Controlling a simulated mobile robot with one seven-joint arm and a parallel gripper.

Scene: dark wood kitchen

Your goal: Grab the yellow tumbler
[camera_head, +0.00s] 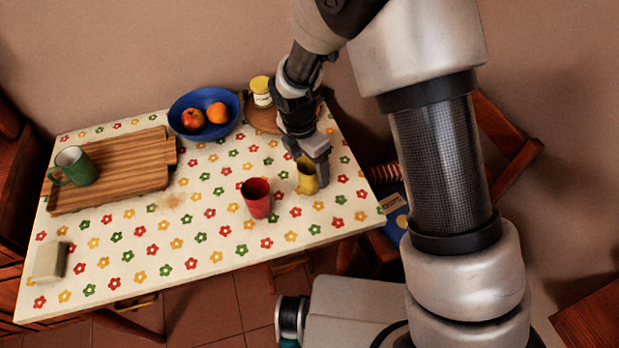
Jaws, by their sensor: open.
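The yellow tumbler (306,180) stands on the flowered tablecloth near the right end of the table. My gripper (311,170) points down at it from behind and above. One finger shows along the tumbler's right side, and the other lies near its upper left. The gripper is open. The fingers hide part of the tumbler's rim and right side, and I cannot tell whether they touch it.
A red tumbler (257,198) stands just left of the yellow one. A blue bowl (177,104) with fruit, a yellow-lidded jar (262,92), a wooden board (127,185), a green mug (76,167) and a pale block (50,262) also occupy the table. The front middle is clear.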

